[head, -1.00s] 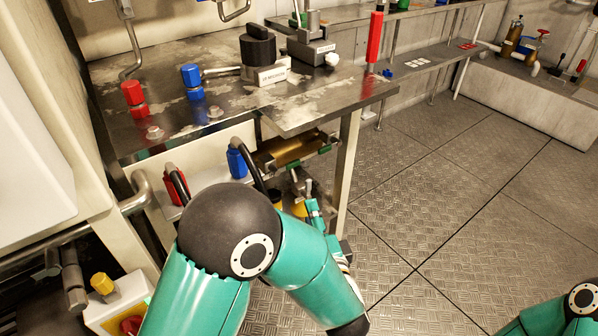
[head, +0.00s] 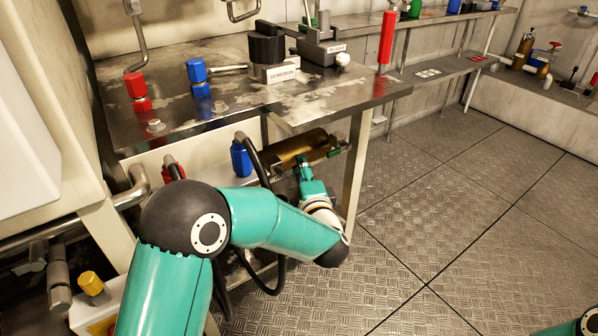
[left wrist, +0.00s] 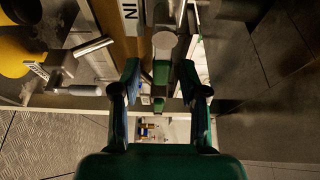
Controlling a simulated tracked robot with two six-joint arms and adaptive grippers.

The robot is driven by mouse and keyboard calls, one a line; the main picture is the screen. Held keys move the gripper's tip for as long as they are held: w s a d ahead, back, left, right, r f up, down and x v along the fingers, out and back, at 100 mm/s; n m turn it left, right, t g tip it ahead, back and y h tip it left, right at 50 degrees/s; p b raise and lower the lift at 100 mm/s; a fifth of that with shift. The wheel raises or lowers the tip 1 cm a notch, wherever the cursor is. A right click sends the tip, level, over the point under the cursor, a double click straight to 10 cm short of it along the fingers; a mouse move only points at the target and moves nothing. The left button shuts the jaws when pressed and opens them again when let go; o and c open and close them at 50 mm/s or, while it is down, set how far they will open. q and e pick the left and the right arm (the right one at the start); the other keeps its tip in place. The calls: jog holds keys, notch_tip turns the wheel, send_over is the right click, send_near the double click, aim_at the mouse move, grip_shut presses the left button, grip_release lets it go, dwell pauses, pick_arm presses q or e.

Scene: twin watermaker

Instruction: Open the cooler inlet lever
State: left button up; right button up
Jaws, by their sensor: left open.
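The cooler, a brown-gold cylinder (head: 292,150), lies under the near bench in the head view. A small green part (head: 334,153) shows at its right end. My left gripper (head: 302,168) is just below the cylinder. In the left wrist view a green lever handle (left wrist: 160,73) with a grey round end (left wrist: 165,40) lies between the two fingers of my open left gripper (left wrist: 160,70). A label reading "IN" (left wrist: 130,10) is beside it. I cannot tell whether the fingers touch the handle. My right gripper is out of view.
The steel bench top (head: 225,120) overhangs the cooler, and a bench leg (head: 356,165) stands to its right. A blue fitting (head: 241,160) with a black hose is to its left. A grey valve (left wrist: 58,70) shows left in the wrist view. Floor plates (head: 450,230) to the right are clear.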

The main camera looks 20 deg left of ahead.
pick_arm(q)
jog(key=shift+x, duration=0.85)
jog(key=shift+c, duration=0.2)
grip_shut()
